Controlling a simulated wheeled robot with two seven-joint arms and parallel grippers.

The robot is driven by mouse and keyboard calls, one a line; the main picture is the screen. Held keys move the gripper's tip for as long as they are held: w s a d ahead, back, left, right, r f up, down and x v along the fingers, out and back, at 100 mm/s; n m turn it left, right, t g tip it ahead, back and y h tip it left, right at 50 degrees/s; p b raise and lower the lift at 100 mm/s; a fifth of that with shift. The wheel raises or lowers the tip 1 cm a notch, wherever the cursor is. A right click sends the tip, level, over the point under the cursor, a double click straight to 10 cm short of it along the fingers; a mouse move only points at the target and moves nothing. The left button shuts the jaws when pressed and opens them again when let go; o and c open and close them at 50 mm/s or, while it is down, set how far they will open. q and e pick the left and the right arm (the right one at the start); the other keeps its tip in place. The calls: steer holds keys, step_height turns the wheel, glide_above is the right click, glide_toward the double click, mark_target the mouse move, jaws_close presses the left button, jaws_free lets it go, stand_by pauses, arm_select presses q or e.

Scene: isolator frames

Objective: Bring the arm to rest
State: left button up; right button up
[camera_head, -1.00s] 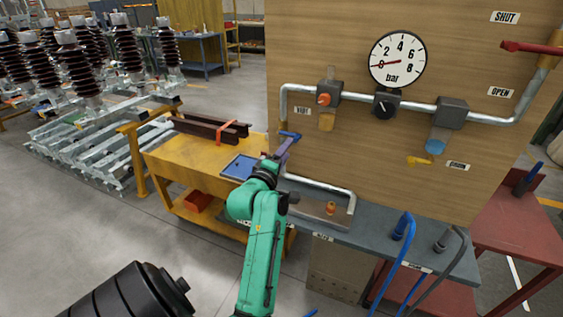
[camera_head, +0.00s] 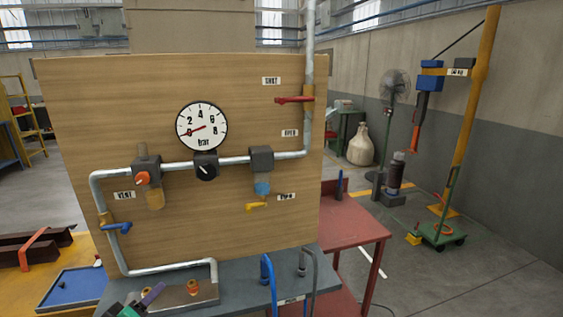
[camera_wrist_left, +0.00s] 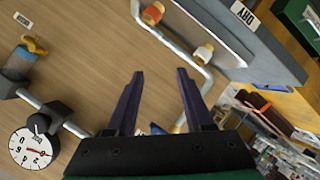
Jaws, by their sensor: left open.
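The wooden board (camera_head: 235,220) carries a pipe, a round gauge (camera_head: 202,126), a blue-handled valve (camera_head: 117,228) and a red lever (camera_head: 294,100). The gripper is apart from the blue handle, below it. My right gripper is not in view.
A grey bench (camera_head: 240,276) with blue and grey hoses stands below the board. A blue tray (camera_head: 75,287) lies on the yellow table at left. A red table (camera_head: 350,235) stands at right. The floor (camera_head: 430,280) at the far right is mostly clear.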

arm_select(q)
steer(key=s+d+f+m+g+h, duration=0.1)
steer(key=s+d+f+m+g, duration=0.45)
steer(key=s+f, duration=0.2)
steer(key=s+d+f+m+g+h, duration=0.1)
steer(key=s+d+f+m+g, duration=0.3)
steer(key=s+f+m, duration=0.4)
steer(key=s+f+g, duration=0.1)
steer(key=s+f, duration=0.1)
steer(key=f, duration=0.9)
steer(key=s+f, duration=0.2)
steer(key=f, duration=1)
steer(key=s+a+f+g, duration=0.1)
steer(key=s+a+f, duration=0.2)
steer(key=s+f, duration=1)
steer(key=s, duration=0.3)
steer(key=shift+n+g, duration=0.25)
